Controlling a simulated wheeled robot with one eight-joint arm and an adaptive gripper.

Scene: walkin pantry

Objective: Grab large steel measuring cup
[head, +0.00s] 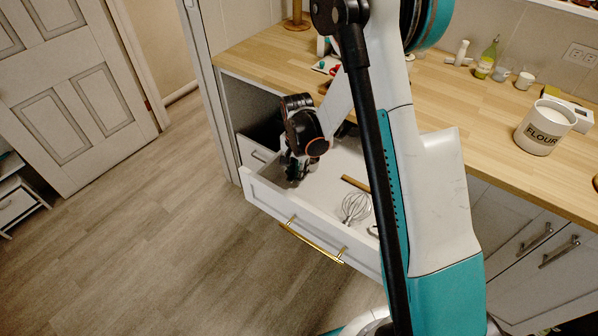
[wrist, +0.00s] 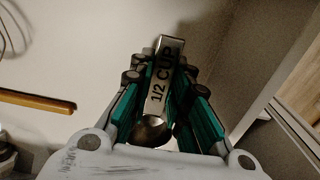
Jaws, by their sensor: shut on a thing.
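A steel measuring cup (wrist: 155,130) with "1/2 CUP" on its handle shows in the wrist view. Its handle lies between the fingers of my gripper (wrist: 165,100), which is shut on it. The cup's bowl is nearer the wrist and partly hidden by my gripper's body. In the head view my gripper (head: 294,168) is low inside the open drawer (head: 325,165), at its left end. The cup cannot be made out in the head view. Whether the cup touches the drawer floor is unclear.
A wire whisk (head: 356,207) and a wooden-handled tool (head: 355,184) lie in the drawer to the right of my gripper. The drawer's front and side walls stand close around it. A flour canister (head: 545,127) stands on the wooden counter (head: 450,95). The floor at left is clear.

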